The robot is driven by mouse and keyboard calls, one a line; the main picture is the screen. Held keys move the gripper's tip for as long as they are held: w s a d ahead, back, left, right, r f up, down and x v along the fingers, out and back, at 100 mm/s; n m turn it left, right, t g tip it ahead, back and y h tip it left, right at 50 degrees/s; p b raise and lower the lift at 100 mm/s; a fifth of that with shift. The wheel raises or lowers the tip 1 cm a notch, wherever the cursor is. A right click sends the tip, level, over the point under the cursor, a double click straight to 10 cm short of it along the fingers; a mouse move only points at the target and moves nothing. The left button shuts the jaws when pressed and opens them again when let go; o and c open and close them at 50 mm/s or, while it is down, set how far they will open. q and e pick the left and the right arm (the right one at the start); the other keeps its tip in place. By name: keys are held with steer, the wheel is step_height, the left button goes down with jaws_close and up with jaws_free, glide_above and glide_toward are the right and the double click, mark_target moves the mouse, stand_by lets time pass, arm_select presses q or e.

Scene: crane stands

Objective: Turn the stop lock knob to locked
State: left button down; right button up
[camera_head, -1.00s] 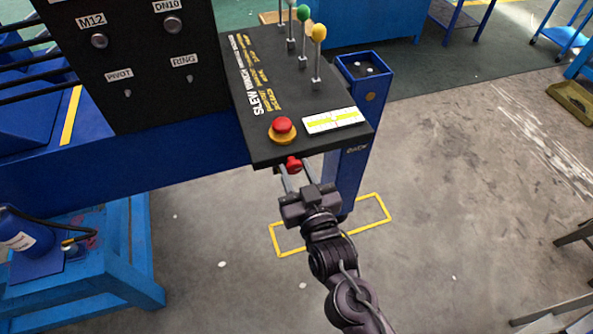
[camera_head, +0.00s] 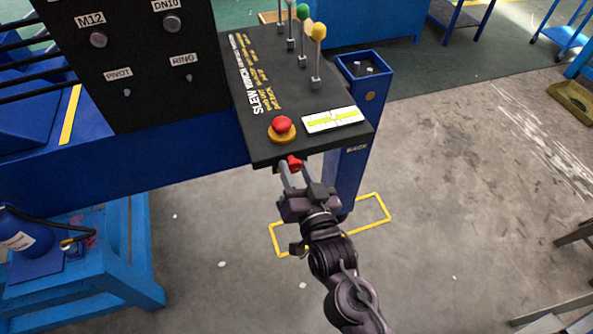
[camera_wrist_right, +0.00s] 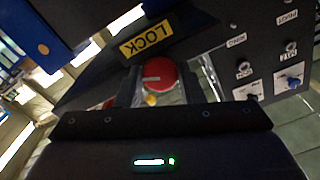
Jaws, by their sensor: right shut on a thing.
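The stop lock knob is a small red knob (camera_head: 294,163) under the front edge of the black control console (camera_head: 262,157). In the right wrist view the red knob (camera_wrist_right: 159,75) shows a pale line on its face, below a yellow LOCK label (camera_wrist_right: 147,36) that appears upside down. My right gripper (camera_head: 294,172) is shut on the knob, with a finger on either side of it. The right gripper (camera_wrist_right: 160,92) also shows in the right wrist view. The fingers hide part of the knob's sides. My left gripper is not in view.
A red mushroom button (camera_head: 282,125) on a yellow base stands on the console top, above the knob. Several ball-topped levers, one yellow (camera_head: 319,32), rise behind it. A blue post (camera_head: 350,172) stands right of the gripper. The floor in front is clear.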

steer(key=shift+m, duration=1.1)
steer(key=o, duration=1)
steer(key=b+v, duration=0.3)
steer(key=v, duration=0.4)
steer(key=shift+s, duration=0.3)
steer(key=shift+d, duration=0.1)
steer(key=shift+c, duration=0.2)
